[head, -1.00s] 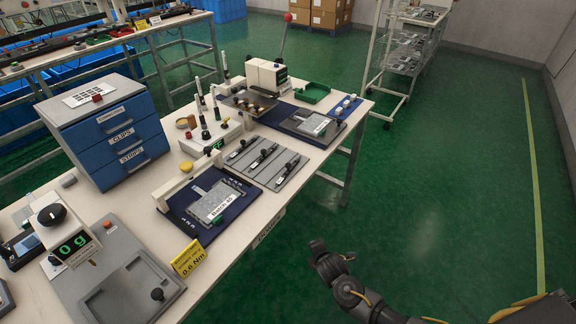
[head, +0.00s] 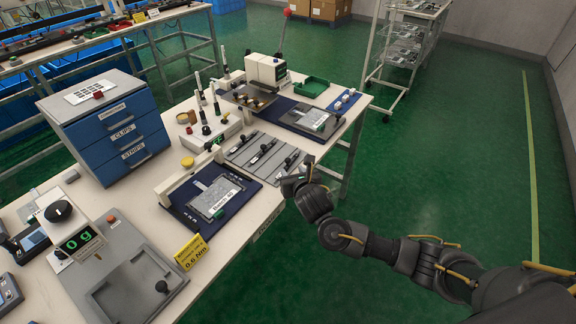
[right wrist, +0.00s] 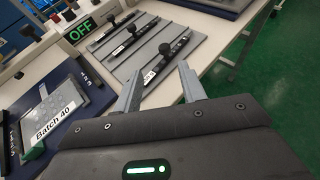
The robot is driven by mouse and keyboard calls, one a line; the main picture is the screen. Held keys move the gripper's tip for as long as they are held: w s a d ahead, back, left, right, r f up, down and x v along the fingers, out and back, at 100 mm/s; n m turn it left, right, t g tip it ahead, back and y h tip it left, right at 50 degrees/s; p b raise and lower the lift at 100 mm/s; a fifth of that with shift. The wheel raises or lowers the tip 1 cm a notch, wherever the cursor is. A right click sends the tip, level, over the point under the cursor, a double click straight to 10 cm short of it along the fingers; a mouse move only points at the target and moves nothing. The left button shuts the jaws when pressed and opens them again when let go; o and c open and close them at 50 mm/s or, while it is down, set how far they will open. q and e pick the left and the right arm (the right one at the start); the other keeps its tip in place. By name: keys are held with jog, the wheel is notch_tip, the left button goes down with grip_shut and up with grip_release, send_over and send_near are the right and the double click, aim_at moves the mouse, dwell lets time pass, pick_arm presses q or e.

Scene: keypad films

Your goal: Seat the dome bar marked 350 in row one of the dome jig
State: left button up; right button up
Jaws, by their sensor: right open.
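Three dark bars with black knobs lie in a row on grey slotted plates (head: 272,143) mid-table: a left one (head: 241,147), a middle one (head: 262,154) and a right one (head: 289,163). Their small white labels are too blurred to read, so I cannot tell which is 350. My right gripper (head: 290,180) is open and empty by the right bar, at the table's front edge. In the right wrist view its fingers point toward that bar (right wrist: 165,57). A dark blue base (head: 187,217) carries a grey keyed plate marked Batch 40 (head: 212,196); I cannot tell whether this is the dome jig. My left gripper is out of view.
A yellow 0.6 Nm sign (head: 191,253) stands at the table's front edge. A scale reading 0 g (head: 78,240) and a blue drawer cabinet (head: 108,135) are at left. Another blue station (head: 311,119) stands farther back. The floor to the right is clear.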

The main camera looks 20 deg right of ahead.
aim_at(289, 161)
jog(key=x, duration=0.5)
jog(key=shift+w+f, duration=0.1)
jog(key=shift+w, duration=0.05)
jog(key=shift+d+x, duration=0.25)
jog(key=shift+x, duration=1.05)
jog(key=shift+d+x, duration=0.2)
jog(key=shift+x, duration=1.1)
grip_shut()
